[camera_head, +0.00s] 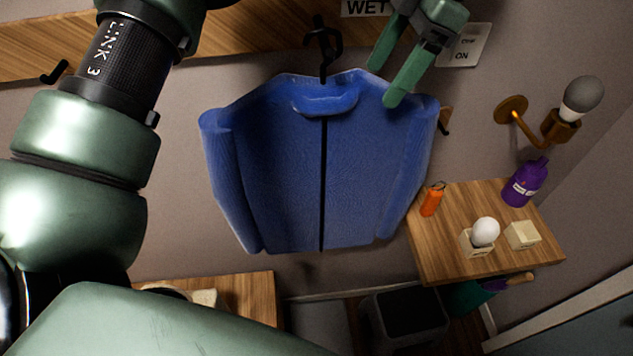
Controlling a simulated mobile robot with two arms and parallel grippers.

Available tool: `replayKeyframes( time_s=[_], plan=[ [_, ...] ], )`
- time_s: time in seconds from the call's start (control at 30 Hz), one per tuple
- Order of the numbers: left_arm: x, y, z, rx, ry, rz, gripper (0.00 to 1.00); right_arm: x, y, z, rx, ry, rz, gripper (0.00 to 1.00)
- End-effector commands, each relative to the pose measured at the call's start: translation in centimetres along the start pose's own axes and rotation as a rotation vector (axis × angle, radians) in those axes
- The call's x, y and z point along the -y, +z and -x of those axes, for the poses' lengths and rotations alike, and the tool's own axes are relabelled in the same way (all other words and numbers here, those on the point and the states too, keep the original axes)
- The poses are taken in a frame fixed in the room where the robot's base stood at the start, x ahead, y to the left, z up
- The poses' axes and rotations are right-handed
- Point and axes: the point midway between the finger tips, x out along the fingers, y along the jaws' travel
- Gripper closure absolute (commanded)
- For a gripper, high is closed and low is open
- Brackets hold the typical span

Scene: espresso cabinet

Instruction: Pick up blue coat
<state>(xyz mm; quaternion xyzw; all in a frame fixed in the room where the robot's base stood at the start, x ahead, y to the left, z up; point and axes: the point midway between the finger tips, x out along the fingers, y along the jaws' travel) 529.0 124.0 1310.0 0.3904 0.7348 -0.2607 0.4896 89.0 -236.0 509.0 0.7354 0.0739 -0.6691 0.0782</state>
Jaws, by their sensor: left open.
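The blue coat (270,160) hangs on the wall in the middle of the view, with a dark line down its front. A black hook (322,50) shows just above its collar. My left gripper (384,83) is at the top, up and to the right of the collar. Its fingers are spread apart with nothing between them. One fingertip overlaps the coat's right shoulder in the picture, the other lies just above it. I cannot tell whether it touches the cloth. My right gripper is out of view.
A wooden rail (250,30) with another black hook (54,72) runs along the top. A small wooden table (440,255) at right holds an orange item (432,199), a purple bottle (525,183), a white bulb (485,231) and pale blocks. A wall lamp (560,125) juts out above.

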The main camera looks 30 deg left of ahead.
Motion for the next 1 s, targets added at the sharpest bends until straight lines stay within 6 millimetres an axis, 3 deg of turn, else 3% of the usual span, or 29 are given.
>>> replayKeyframes(
  time_s=[0.23, 0.5, 0.77, 0.87, 1.0],
  plan=[
    [-0.3, -0.3, -2.9, 0.001, -0.004, -0.001, 0.24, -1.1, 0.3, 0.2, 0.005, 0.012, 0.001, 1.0],
    [-0.5, -0.6, -6.5, 0.0, -0.001, -0.001, 0.24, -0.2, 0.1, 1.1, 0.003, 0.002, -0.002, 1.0],
    [-0.6, -0.5, -6.9, 0.002, 0.001, 0.002, 0.24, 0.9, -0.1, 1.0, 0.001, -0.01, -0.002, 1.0],
    [-0.5, -0.5, -6.9, 0.001, 0.001, 0.002, 0.46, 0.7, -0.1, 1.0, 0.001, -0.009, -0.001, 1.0],
    [-0.5, -0.5, -6.9, 0.001, 0.001, 0.002, 0.85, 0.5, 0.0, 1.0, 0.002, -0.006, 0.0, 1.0]
  ],
)
